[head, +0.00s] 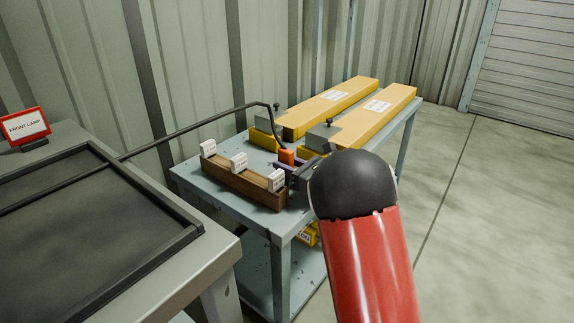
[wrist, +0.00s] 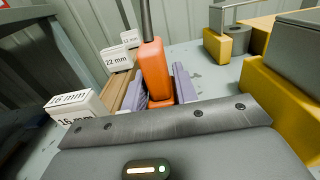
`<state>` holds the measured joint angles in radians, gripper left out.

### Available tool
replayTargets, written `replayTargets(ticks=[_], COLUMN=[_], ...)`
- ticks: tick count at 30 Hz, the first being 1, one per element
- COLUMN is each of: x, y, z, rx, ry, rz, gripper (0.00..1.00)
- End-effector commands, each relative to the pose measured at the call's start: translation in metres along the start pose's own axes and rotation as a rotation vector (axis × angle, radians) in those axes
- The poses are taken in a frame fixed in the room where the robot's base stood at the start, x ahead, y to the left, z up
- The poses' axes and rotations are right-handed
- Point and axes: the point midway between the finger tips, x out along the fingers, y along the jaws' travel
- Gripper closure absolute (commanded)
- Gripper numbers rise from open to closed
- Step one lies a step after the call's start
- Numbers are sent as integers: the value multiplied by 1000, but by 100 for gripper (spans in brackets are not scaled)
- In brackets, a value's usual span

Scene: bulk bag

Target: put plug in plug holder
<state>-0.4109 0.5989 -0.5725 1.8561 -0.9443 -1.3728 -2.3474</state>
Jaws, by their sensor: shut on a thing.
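My gripper (head: 291,163) is shut on an orange plug (head: 286,156), with a dark cable or rod rising from its top. In the wrist view the plug (wrist: 155,72) stands near upright between the purple fingers (wrist: 160,97). A long wooden rack (head: 236,184) with white size labels lies along the near side of the grey table, just left of my gripper. In the wrist view the labels read 12 mm, 22 mm and 16 mm. I cannot tell whether this rack is the plug holder. The plug's lower end is hidden.
Two long yellow boxes (head: 338,103) and grey blocks on yellow bases (head: 320,134) stand behind my gripper. The dark line (head: 190,130) runs left over a black-topped bench (head: 85,215). A red-framed "FRONT LAMP" sign (head: 24,127) stands there. Floor at right is clear.

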Motion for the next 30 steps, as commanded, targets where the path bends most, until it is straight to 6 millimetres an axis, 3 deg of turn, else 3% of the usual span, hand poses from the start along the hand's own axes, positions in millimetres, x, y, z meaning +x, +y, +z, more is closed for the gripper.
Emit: replayTargets(ticks=[13,14,18,30], x=[0,0,0,-1], y=[0,0,0,0], z=[-8,-7,-7,-2], rx=[-1,-1,-1,-1], ry=[-3,-2,-1,-2], rz=[0,0,0,-1], gripper=[98,68,50,49])
